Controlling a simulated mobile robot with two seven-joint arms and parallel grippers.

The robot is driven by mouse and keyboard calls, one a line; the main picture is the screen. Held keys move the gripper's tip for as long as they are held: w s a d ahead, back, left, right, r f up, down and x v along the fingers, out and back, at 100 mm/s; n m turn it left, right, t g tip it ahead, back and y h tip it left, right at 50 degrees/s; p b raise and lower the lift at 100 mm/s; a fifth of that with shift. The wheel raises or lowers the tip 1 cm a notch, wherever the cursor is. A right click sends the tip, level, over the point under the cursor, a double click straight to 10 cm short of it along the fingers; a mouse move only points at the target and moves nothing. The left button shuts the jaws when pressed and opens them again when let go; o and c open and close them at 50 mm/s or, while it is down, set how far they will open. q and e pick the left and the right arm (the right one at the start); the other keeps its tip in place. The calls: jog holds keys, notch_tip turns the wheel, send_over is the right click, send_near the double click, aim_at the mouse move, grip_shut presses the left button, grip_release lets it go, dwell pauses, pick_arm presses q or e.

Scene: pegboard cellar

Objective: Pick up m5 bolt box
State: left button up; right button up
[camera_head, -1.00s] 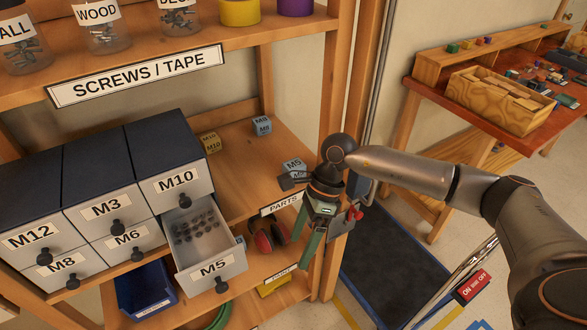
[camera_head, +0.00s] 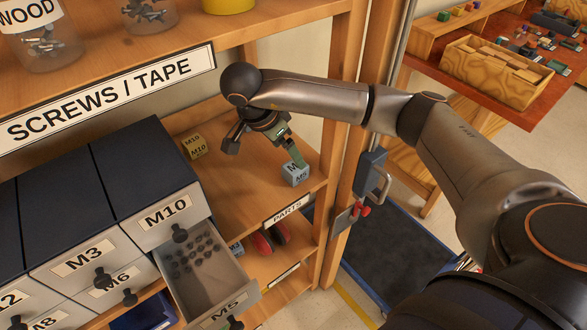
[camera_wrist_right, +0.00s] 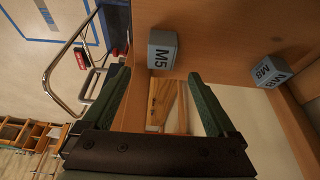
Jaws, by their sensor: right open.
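The M5 bolt box is a small blue-grey cube (camera_head: 295,175) on the middle shelf, near its right front edge. In the right wrist view the M5 box (camera_wrist_right: 162,50) lies just beyond the fingertips, roughly between them, with its M5 label showing. My right gripper (camera_head: 291,150) is open and empty, with its green fingers pointing down at the box. In the wrist view both fingers of the gripper (camera_wrist_right: 158,76) are spread apart; I cannot tell whether either touches the box. My left gripper is not in view.
A second blue-grey box (camera_wrist_right: 271,72) stands farther along the shelf. A yellowish M10 box (camera_head: 194,146) is left of my wrist. An open M5 drawer (camera_head: 205,285) with bolts juts out below. A shelf post (camera_head: 338,140) stands close to my right forearm.

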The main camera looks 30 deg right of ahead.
aim_at(295, 166)
jog(key=x, duration=0.3)
jog(key=shift+a+p+x, duration=0.1)
jog(key=shift+p+x, duration=0.35)
jog(key=shift+x, duration=0.95)
jog(key=shift+a+p+x, duration=0.15)
jog(key=shift+p+x, duration=0.25)
jog(key=shift+x, duration=1)
jog(key=shift+w+f, duration=0.1)
jog(key=shift+c, duration=0.4)
grip_shut()
